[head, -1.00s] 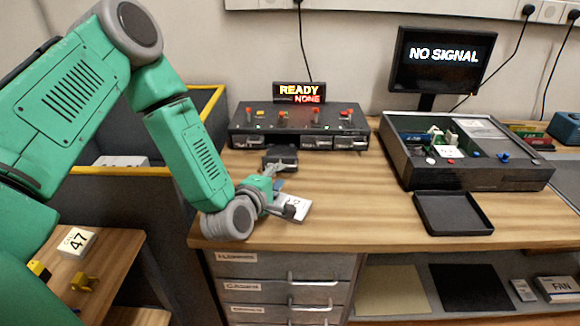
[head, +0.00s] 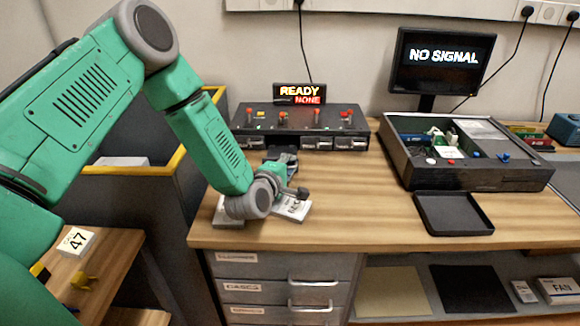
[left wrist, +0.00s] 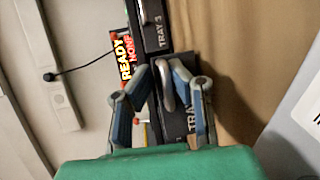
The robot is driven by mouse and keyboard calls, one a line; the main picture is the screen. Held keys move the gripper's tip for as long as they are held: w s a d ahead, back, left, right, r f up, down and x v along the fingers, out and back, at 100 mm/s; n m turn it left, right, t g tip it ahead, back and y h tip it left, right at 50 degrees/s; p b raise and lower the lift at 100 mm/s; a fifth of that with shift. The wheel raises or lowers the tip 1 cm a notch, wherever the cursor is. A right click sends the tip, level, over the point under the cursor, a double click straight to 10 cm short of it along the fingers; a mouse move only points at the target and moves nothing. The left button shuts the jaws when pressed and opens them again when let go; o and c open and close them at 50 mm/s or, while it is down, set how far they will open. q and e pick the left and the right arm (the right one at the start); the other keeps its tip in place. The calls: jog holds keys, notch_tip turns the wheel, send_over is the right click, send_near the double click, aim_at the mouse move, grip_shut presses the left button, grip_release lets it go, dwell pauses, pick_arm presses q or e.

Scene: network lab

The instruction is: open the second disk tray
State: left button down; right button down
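The disk unit (head: 300,118) is a dark box at the back of the bench, with several trays along its front. A dark tray (head: 281,156) juts out from the front, left of the middle, and is partly hidden by my arm. In the left wrist view a tray front with a partly covered label (left wrist: 178,118) and a grey handle (left wrist: 166,84) sits beside the tray marked TRAY 3 (left wrist: 154,28). My left gripper (head: 287,180) is in front of the jutting tray. Its fingers (left wrist: 160,75) are apart on either side of the handle. My right gripper is out of view.
A small sign (head: 299,93) reads READY NONE. A white labelled item (head: 292,209) lies under my left gripper. An open chassis (head: 465,178) and an empty black tray (head: 453,213) are to the right. The bench between them and my gripper (head: 365,205) is clear.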

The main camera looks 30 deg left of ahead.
pick_arm(q)
jog(key=shift+s+d+f, duration=0.25)
jog(key=shift+s, duration=0.3)
jog(key=shift+s+d+f, duration=0.25)
jog(key=shift+s, duration=0.25)
jog(key=c, duration=1.7)
grip_release()
jog(key=shift+f, duration=0.1)
jog(key=shift+w, duration=0.2)
jog(key=shift+a, duration=0.1)
